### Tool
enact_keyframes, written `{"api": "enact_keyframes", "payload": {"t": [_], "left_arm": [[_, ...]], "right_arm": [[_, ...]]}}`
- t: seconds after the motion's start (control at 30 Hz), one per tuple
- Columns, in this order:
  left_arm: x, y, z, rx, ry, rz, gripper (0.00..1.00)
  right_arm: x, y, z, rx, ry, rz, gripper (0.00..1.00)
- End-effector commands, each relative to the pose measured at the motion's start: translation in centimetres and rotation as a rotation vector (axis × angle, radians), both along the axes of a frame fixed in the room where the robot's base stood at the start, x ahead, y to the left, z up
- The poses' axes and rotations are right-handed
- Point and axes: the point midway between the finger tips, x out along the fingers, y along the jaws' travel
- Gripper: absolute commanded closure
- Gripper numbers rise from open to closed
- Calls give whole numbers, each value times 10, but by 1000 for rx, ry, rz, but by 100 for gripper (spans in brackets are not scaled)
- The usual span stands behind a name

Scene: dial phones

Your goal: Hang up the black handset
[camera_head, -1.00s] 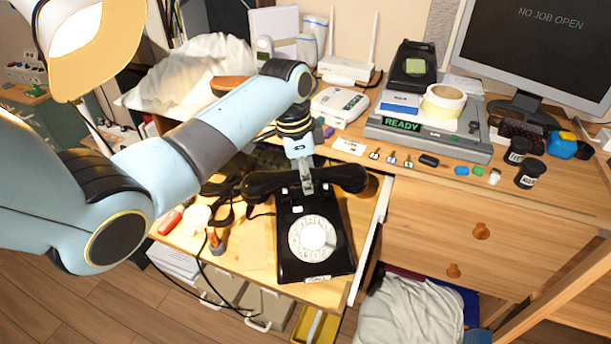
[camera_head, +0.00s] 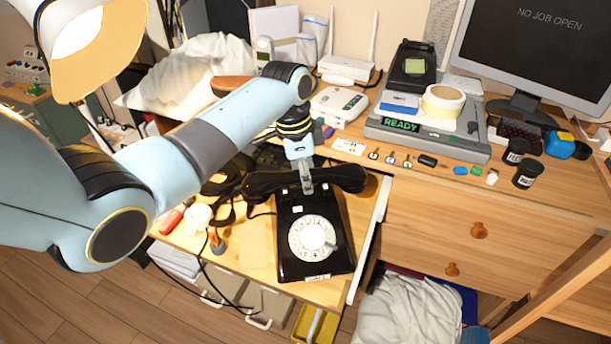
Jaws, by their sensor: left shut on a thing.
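A black rotary phone (camera_head: 290,262) with a white dial (camera_head: 312,237) lies on the pulled-out wooden drawer. The black handset (camera_head: 345,178) lies crosswise over the top end of the phone. My left gripper (camera_head: 307,184) comes down from above and is shut on the middle of the handset's grip. The gripper and handset hide the phone's cradle, so I cannot tell whether the handset rests on it. My right gripper is not in view.
A scale-like device reading READY (camera_head: 402,124) carries a tape roll (camera_head: 443,101). Small parts lie along the desk's front edge. A white cup (camera_head: 198,217), a red object (camera_head: 171,222) and black cables lie left of the phone. A monitor (camera_head: 540,45) stands at right.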

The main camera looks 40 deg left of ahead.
Motion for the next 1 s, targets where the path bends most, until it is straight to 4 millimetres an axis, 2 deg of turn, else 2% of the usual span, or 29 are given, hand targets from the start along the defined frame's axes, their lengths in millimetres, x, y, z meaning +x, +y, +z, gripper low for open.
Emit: {"api": "enact_keyframes", "payload": {"t": [0.27, 1.0], "left_arm": [[0, 0, 2, 0, 0, 8, 100], [0, 0, -9, 0, -1, 8, 100]], "right_arm": [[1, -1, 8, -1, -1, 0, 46], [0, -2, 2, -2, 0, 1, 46]]}}
